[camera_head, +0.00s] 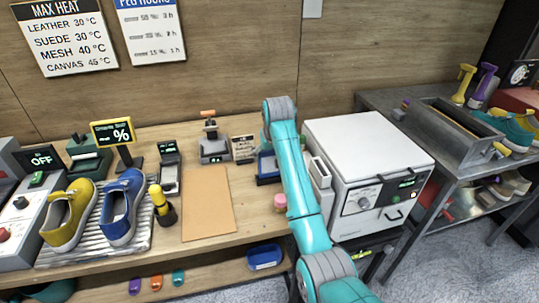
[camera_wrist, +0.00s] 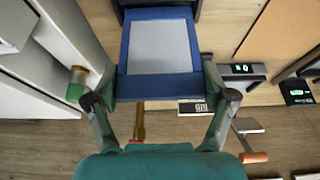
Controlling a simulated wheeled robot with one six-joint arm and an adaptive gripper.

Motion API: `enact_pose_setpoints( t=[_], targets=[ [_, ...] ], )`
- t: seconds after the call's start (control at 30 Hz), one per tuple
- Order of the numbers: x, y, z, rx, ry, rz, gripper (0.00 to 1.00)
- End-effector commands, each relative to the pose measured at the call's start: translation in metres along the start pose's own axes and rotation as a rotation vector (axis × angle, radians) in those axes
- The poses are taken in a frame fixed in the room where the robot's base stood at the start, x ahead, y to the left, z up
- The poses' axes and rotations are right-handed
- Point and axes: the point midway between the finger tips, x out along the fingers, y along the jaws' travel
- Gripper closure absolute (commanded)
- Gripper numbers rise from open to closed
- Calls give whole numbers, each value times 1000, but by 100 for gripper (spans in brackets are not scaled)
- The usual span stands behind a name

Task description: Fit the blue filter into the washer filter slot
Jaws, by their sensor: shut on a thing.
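The blue filter (camera_wrist: 160,70), a square blue frame around pale grey mesh, fills the upper middle of the wrist view. My gripper (camera_wrist: 160,82) is shut on it, with one finger at each side edge. In the head view, a blue piece (camera_head: 266,164) shows beside my arm, over the back of the bench; my gripper is mostly hidden there. The white washer (camera_head: 372,155) stands to the right of my arm. A grey panel with an opening (camera_head: 320,172) is on its left side; I cannot tell whether this is the filter slot. A dark holder (camera_wrist: 205,8) lies beyond the filter.
A pink-topped jar (camera_head: 280,202) stands close to my arm. A brown mat (camera_head: 207,203) and a small scale (camera_wrist: 240,72) are nearby. Yellow and blue shoes (camera_head: 122,205) sit on a rack at the left. A blue tray (camera_head: 264,257) is on the lower shelf.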

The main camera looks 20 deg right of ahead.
Motion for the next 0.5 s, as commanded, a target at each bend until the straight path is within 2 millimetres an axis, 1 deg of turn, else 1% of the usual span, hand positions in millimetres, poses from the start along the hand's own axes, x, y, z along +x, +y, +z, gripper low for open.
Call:
enact_pose_setpoints(
  t=[0.17, 0.5],
  targets=[
    [-5, 0, -2, 0, -1, 0, 48],
    [-26, 0, -11, 0, -1, 0, 48]
  ],
)
